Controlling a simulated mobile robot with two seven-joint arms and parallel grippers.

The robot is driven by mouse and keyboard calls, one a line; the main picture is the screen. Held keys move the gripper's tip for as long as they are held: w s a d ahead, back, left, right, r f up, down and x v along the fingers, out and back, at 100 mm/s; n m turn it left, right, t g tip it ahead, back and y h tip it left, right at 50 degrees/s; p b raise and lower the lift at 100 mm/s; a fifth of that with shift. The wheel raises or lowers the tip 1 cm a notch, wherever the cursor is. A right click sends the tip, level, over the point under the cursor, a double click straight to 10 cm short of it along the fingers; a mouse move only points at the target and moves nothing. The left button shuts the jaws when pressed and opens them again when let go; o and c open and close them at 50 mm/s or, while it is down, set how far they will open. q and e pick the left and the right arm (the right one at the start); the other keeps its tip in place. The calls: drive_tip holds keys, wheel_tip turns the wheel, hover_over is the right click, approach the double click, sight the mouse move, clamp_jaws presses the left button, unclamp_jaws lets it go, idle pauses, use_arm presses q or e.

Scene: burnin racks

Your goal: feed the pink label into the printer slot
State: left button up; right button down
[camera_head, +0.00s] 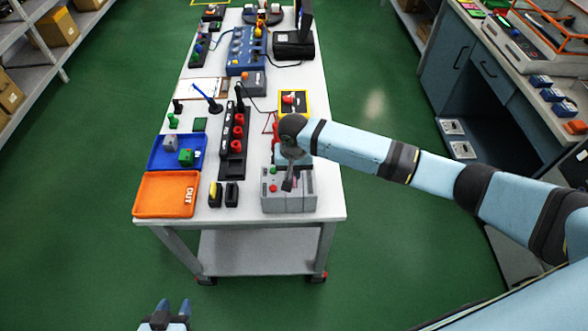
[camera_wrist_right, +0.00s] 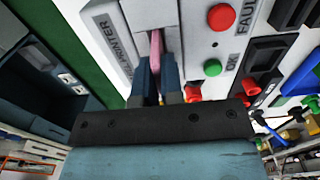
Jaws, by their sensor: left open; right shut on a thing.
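The label printer is a grey box (camera_head: 290,203) at the near right corner of the white table. In the right wrist view its white face (camera_wrist_right: 200,60) shows a red FAULT button, a green OK button and a grey panel (camera_wrist_right: 150,12). My right gripper (camera_head: 287,186) is over the printer, and in the wrist view its fingers (camera_wrist_right: 157,72) are shut on the thin pink label (camera_wrist_right: 157,46). The label's far end meets the grey panel; I cannot tell whether it is inside the slot. My left gripper (camera_head: 165,318) is open and empty at the bottom, away from the table.
An orange OUT tray (camera_head: 147,211) and a blue tray (camera_head: 157,162) stand at the table's left. A black rack with red parts (camera_head: 228,172) and two small black holders (camera_head: 216,202) stand left of the printer. Green floor surrounds the table.

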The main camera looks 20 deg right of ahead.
drive_tip(key=shift+f, duration=0.85)
drive_tip(key=c, duration=1.2)
unclamp_jaws()
wheel_tip(320, 180, up, 14)
drive_tip(key=shift+f+b, duration=0.1)
drive_tip(key=shift+b, duration=0.65)
